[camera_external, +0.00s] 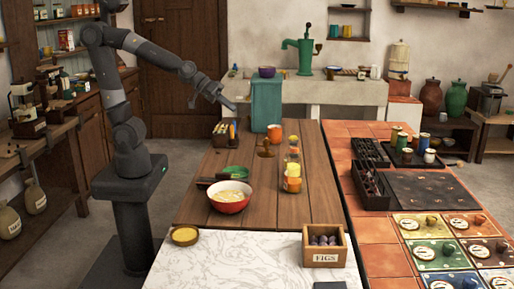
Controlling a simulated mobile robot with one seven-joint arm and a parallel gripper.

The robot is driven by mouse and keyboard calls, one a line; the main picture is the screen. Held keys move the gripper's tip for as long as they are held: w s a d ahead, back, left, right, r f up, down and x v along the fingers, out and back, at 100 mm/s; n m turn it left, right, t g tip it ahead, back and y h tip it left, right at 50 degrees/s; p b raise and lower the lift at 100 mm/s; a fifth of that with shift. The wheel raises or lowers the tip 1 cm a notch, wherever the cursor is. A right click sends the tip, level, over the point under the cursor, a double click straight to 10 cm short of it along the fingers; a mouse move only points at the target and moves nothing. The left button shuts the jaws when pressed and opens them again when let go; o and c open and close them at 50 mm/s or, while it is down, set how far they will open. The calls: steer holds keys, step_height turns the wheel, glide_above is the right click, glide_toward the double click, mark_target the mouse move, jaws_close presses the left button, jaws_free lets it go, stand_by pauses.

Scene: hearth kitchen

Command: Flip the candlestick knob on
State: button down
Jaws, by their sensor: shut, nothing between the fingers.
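Several coloured tiles, each with a pale round label and a small knob, lie at the lower right on the terracotta counter. My gripper (232,106) is shut and empty, in the air beside the teal block, far from the tiles at the upper left.
A teal block (266,103) stands at the wooden table's far end. A figs crate (324,258) stands in front. Dark trays (432,190) lie behind the tiles.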

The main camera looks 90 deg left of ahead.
steer(key=w+a+f+n+y, duration=0.7)
steer(key=w+a+n, duration=0.2)
steer(key=a, duration=0.1)
steer(key=s+a+f+n+g+y, duration=0.5)
steer(key=a+f+g+y, duration=0.1)
steer(key=a+f+g, duration=0.1)
steer(key=shift+s+a+f+n, duration=0.35)
steer(key=shift+a+f, duration=0.55)
steer(key=shift+f, duration=0.35)
steer(key=x, duration=0.7)
steer(key=f+x, duration=0.1)
steer(key=x, duration=0.3)
steer(key=shift+w+d+f, duration=0.15)
steer(key=shift+w+d, duration=0.05)
steer(key=shift+w, duration=0.05)
steer(key=shift+w+a+f, duration=0.1)
steer(key=shift+w+f, duration=0.1)
steer(key=shift+f, duration=0.25)
steer(key=shift+w+a+f, duration=0.1)
steer(key=shift+w+f, duration=0.15)
steer(key=shift+f, duration=0.2)
